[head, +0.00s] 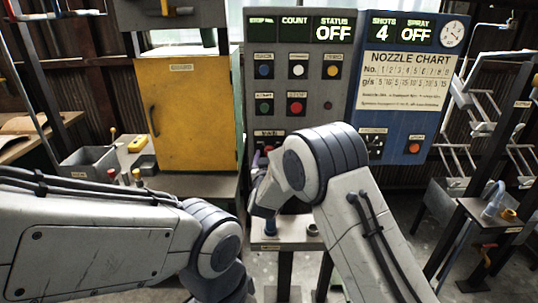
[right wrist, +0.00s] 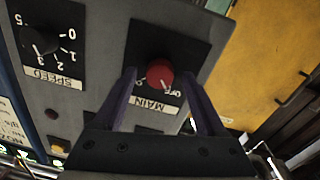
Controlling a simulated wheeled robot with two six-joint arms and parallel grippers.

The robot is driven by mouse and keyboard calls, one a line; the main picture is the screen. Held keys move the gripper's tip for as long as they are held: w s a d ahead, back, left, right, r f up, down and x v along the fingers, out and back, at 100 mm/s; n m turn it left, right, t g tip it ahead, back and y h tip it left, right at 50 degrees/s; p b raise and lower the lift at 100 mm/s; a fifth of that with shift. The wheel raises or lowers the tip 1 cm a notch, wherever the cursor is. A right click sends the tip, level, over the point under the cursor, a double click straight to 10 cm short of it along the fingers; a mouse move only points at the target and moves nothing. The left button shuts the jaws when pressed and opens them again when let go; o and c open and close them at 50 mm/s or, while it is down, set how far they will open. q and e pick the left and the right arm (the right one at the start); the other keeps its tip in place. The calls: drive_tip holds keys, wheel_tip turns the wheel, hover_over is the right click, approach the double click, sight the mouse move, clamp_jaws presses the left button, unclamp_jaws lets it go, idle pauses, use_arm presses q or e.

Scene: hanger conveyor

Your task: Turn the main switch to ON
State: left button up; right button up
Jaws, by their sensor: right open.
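The main switch is a red round knob (right wrist: 160,72) on a black plate in the right wrist view. A label reading MAIN (right wrist: 153,104) is beside it, and the OFF lettering shows at the knob's edge, partly covered. My right gripper (right wrist: 160,78) is open, with one dark finger on each side of the knob; I cannot tell whether they touch it.
A speed dial (right wrist: 40,40) sits beside the main switch. Several buttons and a blue nozzle chart panel (head: 400,148) are close by. A yellow cabinet (head: 190,110) stands left of the panel, and a small stand (head: 285,245) is below it.

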clamp_jaws()
drive_tip(key=shift+f, duration=0.1)
drive_tip(key=shift+f+m+b, duration=0.1)
drive_tip(key=shift+m+b, duration=0.6)
drive_tip(key=shift+b, duration=0.4)
drive_tip(key=shift+d+m+g+y+b, duration=0.15)
drive_tip(key=shift+m+y+b, duration=0.1)
drive_tip(key=shift+m+b, duration=4.05)
drive_tip(key=shift+d+m+g+y+b, duration=0.15)
drive_tip(key=shift+m+y+b, duration=0.1)
drive_tip(key=shift+m+b, duration=4.05)
drive_tip(key=shift+a+n+b, duration=0.1)
drive_tip(key=shift+n+b, duration=0.4)
drive_tip(key=shift+b, duration=0.1)
